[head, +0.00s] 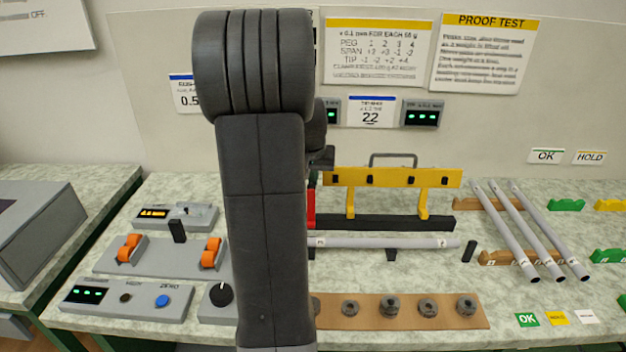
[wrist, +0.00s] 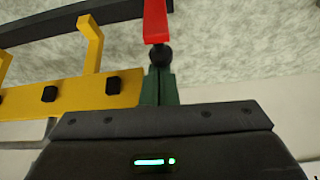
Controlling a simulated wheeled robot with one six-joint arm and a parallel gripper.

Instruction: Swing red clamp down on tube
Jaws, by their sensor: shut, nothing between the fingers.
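The red clamp (head: 311,208) shows in the head view as a thin upright piece beside my arm, which hides most of it. In the wrist view its red arm (wrist: 156,20) comes in from the top edge, with a round black knob (wrist: 161,56) at its end. A grey tube (head: 385,242) lies level in front of the yellow rack; its left end is hidden behind my arm. My gripper (wrist: 160,74) is shut and empty, its dark green fingers together right by the black knob. I cannot tell whether they touch it.
A yellow bar rack (head: 392,177) stands just right of the clamp on a black base. Grey tubes (head: 520,230) lie on stands at the right. A brown strip with round weights (head: 389,305) lies in front. Orange-clipped grey fixtures (head: 130,248) stand at the left.

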